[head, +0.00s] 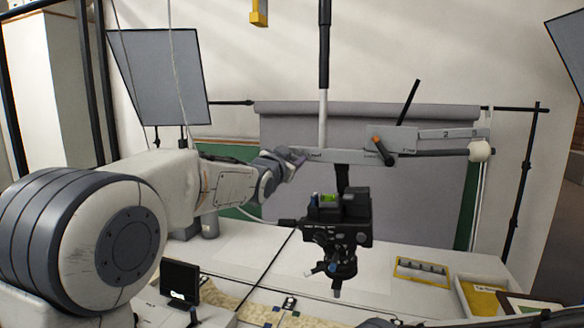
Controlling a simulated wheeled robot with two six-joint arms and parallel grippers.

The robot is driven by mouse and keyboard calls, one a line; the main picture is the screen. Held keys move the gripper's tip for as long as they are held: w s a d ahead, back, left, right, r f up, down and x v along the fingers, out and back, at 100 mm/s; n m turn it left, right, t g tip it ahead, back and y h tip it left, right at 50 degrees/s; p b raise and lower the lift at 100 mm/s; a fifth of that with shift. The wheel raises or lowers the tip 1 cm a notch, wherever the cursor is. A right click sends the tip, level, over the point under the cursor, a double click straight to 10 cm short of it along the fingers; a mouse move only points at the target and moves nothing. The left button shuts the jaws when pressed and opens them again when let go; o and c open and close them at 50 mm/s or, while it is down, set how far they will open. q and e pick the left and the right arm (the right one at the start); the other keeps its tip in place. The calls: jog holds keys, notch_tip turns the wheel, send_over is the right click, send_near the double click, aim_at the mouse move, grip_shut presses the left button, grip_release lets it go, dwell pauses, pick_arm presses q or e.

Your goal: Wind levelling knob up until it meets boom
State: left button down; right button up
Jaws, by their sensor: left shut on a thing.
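The boom (342,157) is a grey bar running across the middle of the head view, with a dark camera assembly (345,207) hanging below it. My left gripper (293,160) comes in from the left and is shut at the boom's left end, apparently on the bar; the fingers hide the exact contact. I cannot single out the levelling knob for certain. An orange-ended lever (377,142) sits on the bar's right part, and small knobs (320,269) show under the camera. My right gripper is not in view.
A black-and-white vertical pole (323,100) rises above the boom. A grey backdrop (430,200) hangs behind. A grey panel (160,75) stands back left.

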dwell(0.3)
pick_arm(q)
jog(key=shift+c, duration=1.5)
grip_release()
jog(key=b+v, duration=0.5)
jog(key=v, duration=0.5)
jog(key=shift+s, duration=0.25)
